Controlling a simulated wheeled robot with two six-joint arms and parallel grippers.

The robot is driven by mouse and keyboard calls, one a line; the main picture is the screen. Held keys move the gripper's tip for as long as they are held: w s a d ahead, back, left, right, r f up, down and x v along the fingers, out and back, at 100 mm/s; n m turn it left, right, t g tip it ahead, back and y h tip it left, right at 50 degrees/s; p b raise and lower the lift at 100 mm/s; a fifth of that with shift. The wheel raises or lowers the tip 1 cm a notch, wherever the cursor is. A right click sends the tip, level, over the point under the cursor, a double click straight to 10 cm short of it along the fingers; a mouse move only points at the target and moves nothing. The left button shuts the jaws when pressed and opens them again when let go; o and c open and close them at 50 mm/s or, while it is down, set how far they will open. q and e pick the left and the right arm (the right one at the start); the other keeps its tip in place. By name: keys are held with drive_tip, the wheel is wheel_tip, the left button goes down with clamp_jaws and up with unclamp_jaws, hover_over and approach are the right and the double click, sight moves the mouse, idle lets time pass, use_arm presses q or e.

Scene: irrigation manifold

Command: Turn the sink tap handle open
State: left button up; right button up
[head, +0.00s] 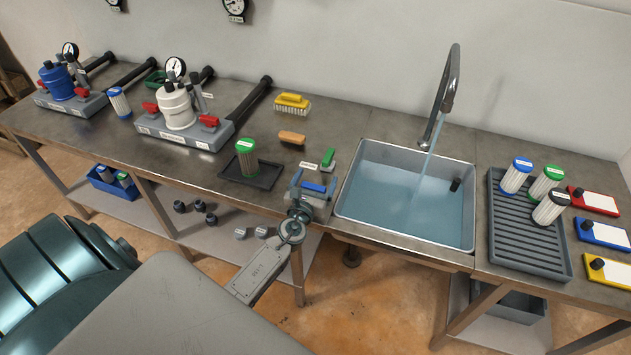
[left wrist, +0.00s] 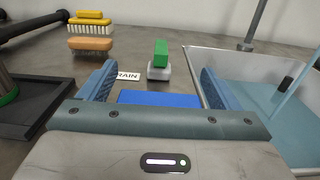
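A blue bar handle (head: 315,187) sits on a grey block at the bench's front edge, left of the sink (head: 344,205). It also shows crosswise in the left wrist view (left wrist: 160,99); it looks like the tap handle, but no label for it is readable. My left gripper (head: 313,183) is open, with one blue-padded finger on each side of this handle; I cannot tell whether they touch it. A green handle (head: 329,158) on a small block stands just behind, beside a DRAIN label (left wrist: 127,76). The faucet (head: 447,82) runs a stream into the water-filled sink. My right gripper is not in view.
A black tray (head: 262,181) with a green-capped filter (head: 246,160) is left of the gripper. A ridged drainer (head: 520,245) with filters stands right of the sink. Pump units fill the bench's left.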

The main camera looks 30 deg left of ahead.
use_arm(q)
drive_tip(key=shift+f, duration=0.1)
drive_tip(key=shift+s+d+f, duration=0.1)
drive_tip(key=shift+s+d, duration=0.05)
drive_tip(key=shift+s, duration=0.35)
drive_tip(key=b+v, duration=0.1)
drive_tip(key=v, duration=0.8)
drive_tip(key=shift+s+b, duration=0.4)
